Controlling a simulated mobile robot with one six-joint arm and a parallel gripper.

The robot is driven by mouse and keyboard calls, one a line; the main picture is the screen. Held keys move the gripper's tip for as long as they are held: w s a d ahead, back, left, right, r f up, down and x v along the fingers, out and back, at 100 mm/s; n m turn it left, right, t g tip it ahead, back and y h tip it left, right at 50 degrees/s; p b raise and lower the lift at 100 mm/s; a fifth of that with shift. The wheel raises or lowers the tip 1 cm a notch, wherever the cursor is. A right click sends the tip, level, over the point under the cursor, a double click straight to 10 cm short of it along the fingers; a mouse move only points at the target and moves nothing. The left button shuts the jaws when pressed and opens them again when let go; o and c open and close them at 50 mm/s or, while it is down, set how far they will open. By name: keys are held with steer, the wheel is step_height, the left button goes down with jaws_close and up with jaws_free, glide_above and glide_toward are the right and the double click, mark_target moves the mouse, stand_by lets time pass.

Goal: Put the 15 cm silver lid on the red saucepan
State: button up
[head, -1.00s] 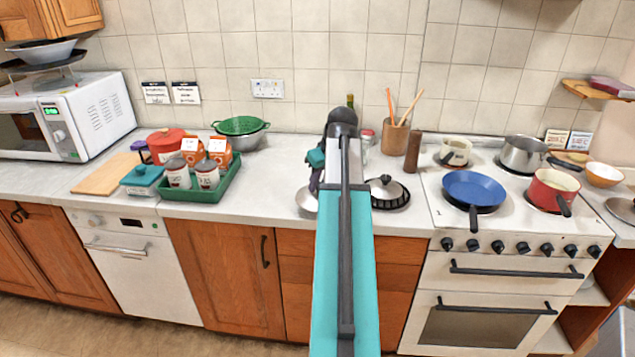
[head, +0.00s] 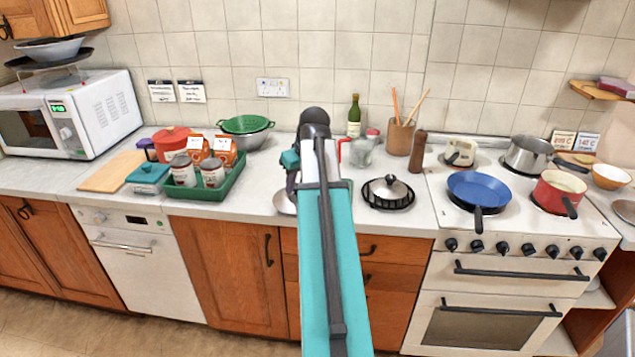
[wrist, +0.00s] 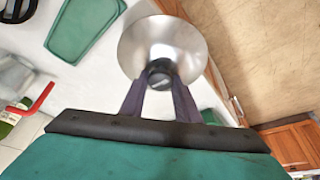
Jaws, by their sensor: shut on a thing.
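My gripper (wrist: 159,80) is shut on the dark knob of a silver lid (wrist: 165,42), seen in the wrist view. In the head view, only the edge of this lid (head: 284,204) shows left of my arm, over the front of the counter; whether it touches the counter cannot be told. The red saucepan (head: 553,197) sits on the front right burner, far to the right of my gripper, with its handle toward the front. It is uncovered. Another silver lid with a dark knob (head: 389,187) lies on a black round trivet right of my arm.
A utensil holder (head: 399,138), pepper mill (head: 418,151), jar (head: 361,152) and green bottle (head: 354,117) stand behind the trivet. A green tray (head: 226,188) holds several items at left.

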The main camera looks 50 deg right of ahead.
steer(key=w+a+n, duration=0.1)
steer(key=w+a, duration=0.4)
steer(key=a, duration=0.6)
steer(key=w+a, duration=0.5)
steer(key=a, duration=0.5)
steer(key=w+a+r+n+y, duration=0.1)
steer(key=w+a+n, duration=0.1)
steer(key=a, duration=2.2)
steer(key=shift+a, duration=0.4)
